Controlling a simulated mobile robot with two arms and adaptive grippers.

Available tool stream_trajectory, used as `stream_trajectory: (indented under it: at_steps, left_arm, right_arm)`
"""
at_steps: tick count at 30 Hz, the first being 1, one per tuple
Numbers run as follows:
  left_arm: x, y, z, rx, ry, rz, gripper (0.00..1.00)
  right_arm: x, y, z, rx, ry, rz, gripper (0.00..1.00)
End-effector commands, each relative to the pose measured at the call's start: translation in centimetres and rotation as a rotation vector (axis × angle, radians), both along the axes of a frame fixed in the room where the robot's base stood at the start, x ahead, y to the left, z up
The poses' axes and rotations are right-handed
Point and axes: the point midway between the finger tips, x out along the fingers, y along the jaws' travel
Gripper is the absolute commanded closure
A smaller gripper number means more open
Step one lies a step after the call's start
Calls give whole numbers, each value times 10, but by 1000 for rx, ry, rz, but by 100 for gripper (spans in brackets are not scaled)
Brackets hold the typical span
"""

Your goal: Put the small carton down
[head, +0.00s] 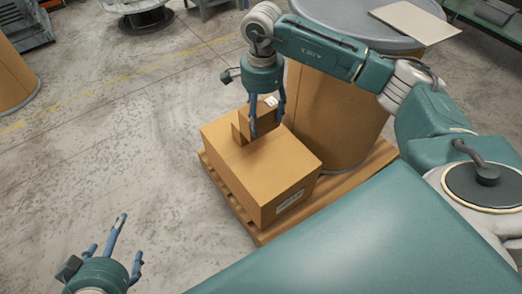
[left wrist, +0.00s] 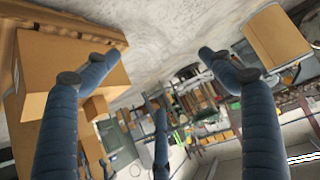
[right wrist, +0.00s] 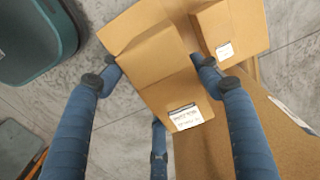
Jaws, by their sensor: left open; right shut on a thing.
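My right gripper (head: 266,124) is shut on the small carton (head: 262,104), a brown box with a white patch on top. It holds the carton over the top of a large brown carton (head: 240,165). Whether the small carton touches that top I cannot tell. Another brown box shape (head: 238,132) shows just left of the fingers. In the right wrist view the small carton (right wrist: 150,50) sits between the fingertips and hides part of what lies below. My left gripper (head: 112,248) is open and empty, over the floor at the lower left.
The large carton stands on a wooden pallet (head: 238,213), in front of a tall brown drum (head: 330,118) with a grey lid (head: 345,22). A flat board (head: 415,22) lies on the lid. Another drum (head: 14,78) stands far left. The floor left of the pallet is clear.

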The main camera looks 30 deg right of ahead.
Motion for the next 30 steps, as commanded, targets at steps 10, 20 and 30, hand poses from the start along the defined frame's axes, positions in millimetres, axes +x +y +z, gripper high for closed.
stream_trajectory:
  at_steps: [10, 20, 30]
  left_arm:
    - [52, -23, 66, -83, -353, -25, 18]
    - [69, -36, 131, -151, -628, -42, 18]
    - [70, -41, 168, -192, -791, -51, 18]
  right_arm:
    - [0, 1, -69, 1, 1, 1, 84]
    - [1, 1, -114, 1, -2, 2, 84]
    - [0, 0, -141, 0, -1, 2, 84]
